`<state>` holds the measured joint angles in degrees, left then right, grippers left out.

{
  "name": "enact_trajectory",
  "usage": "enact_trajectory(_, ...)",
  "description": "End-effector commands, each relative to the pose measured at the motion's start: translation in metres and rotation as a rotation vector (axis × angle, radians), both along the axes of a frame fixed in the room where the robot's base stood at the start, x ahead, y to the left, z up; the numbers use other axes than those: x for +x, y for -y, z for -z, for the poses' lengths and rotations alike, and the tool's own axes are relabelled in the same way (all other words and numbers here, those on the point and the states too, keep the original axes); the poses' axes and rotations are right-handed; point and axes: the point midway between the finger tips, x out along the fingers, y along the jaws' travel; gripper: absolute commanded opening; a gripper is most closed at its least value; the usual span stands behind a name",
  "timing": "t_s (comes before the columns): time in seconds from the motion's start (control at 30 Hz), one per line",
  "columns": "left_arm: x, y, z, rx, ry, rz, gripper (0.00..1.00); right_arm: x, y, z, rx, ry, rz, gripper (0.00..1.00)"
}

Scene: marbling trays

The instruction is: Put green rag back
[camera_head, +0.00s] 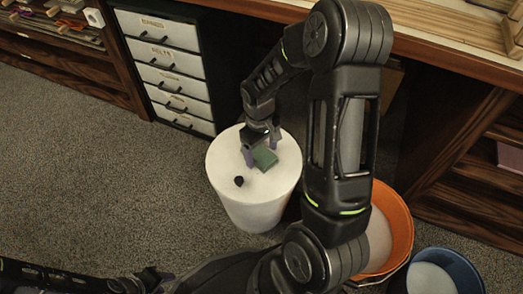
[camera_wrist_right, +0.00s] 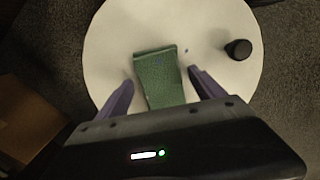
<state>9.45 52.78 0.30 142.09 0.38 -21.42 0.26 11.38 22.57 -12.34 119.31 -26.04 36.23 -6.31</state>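The green rag (camera_head: 265,158) lies on the round white top of a bucket-like stand (camera_head: 252,209). In the right wrist view the rag (camera_wrist_right: 160,78) is a folded, textured green piece lying between my purple fingers. My right gripper (camera_head: 262,152) is over the white top at the rag. Its fingers (camera_wrist_right: 158,84) are spread, one on each side of the rag, with white surface visible between each finger and the cloth. My left gripper (camera_head: 157,281) is low at the bottom left of the head view, far from the rag; its fingers are too unclear to read.
A small black knob-like object (camera_head: 239,181) is on the white top, left of the rag. An orange bucket (camera_head: 402,222) and a blue bucket (camera_head: 462,268) stand to the right. A white drawer unit (camera_head: 172,62) and a wooden bench (camera_head: 440,52) are behind. Open carpet lies left.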

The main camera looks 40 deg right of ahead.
Motion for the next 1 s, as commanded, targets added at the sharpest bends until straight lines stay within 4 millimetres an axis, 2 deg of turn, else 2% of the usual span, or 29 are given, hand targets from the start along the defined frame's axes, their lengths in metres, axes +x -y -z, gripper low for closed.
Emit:
enact_trajectory(0.27, 0.0, 0.0, -0.001, 0.0, 0.0, 0.0, 0.36, 0.0, 0.0, -0.001, 0.0, 0.0, 0.0, 0.8)
enact_trajectory(0.47, -0.001, 0.0, -0.008, -0.001, -0.003, 0.001, 0.36, 0.001, 0.0, -0.016, -0.001, 0.002, 0.0, 0.8)
enact_trajectory(0.8, -0.006, 0.003, -0.034, -0.006, -0.014, 0.012, 0.36, 0.005, 0.0, -0.084, -0.001, 0.003, 0.0, 0.8)
enact_trajectory(1.0, -0.009, 0.006, -0.044, -0.011, -0.018, 0.018, 0.36, 0.006, 0.0, -0.115, -0.001, 0.002, -0.001, 0.8)
